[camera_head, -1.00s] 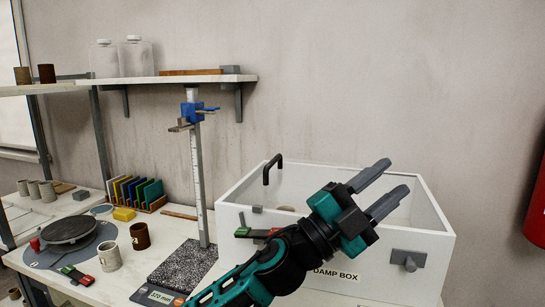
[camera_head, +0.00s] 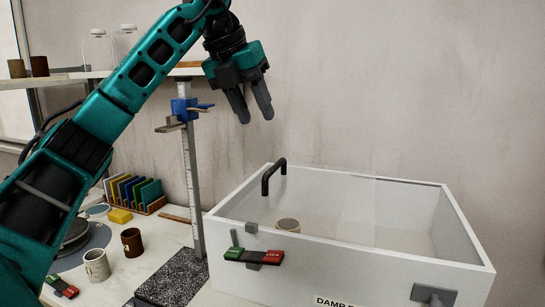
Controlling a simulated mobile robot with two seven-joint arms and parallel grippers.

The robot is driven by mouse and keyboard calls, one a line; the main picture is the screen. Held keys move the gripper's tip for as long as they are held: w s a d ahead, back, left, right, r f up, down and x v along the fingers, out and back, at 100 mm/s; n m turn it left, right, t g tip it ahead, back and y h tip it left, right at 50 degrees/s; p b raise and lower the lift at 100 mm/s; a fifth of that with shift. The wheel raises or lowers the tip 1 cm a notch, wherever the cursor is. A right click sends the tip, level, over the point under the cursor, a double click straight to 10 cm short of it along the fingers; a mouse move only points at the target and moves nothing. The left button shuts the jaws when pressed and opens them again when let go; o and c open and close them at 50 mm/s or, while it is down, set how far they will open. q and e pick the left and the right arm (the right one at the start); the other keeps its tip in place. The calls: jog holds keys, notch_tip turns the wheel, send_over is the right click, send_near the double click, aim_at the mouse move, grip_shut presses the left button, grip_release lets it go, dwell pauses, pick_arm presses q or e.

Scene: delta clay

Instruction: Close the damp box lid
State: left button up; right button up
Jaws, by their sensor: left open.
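The white damp box (camera_head: 232,220) stands on the bench at the right, its label partly cut off at the bottom edge. A black handle (camera_head: 273,177) rises at the box's back left. A faint see-through panel seems to be near the handle; its exact edges and position are hard to tell. A green and red latch piece (camera_head: 253,256) is on the front left wall. My left gripper (camera_head: 255,120) is open and empty, fingers pointing down, high above and left of the handle. My right gripper is out of view.
A measuring stand (camera_head: 193,190) with a blue slider rises left of the box. Two cups, the pale one (camera_head: 96,265) and the brown one (camera_head: 132,242), stand on the bench. A shelf (camera_head: 190,71) with clear bottles is behind my left arm. Air above the box is free.

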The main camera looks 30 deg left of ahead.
pick_arm(q)
jog(key=x, duration=0.4)
jog(key=a+x, duration=0.1)
jog(key=x, duration=0.7)
jog(key=shift+s+a+f+b, duration=0.15)
jog(key=shift+f+b, duration=0.1)
jog(key=shift+b, duration=0.15)
jog(key=shift+c, duration=0.4)
grip_shut()
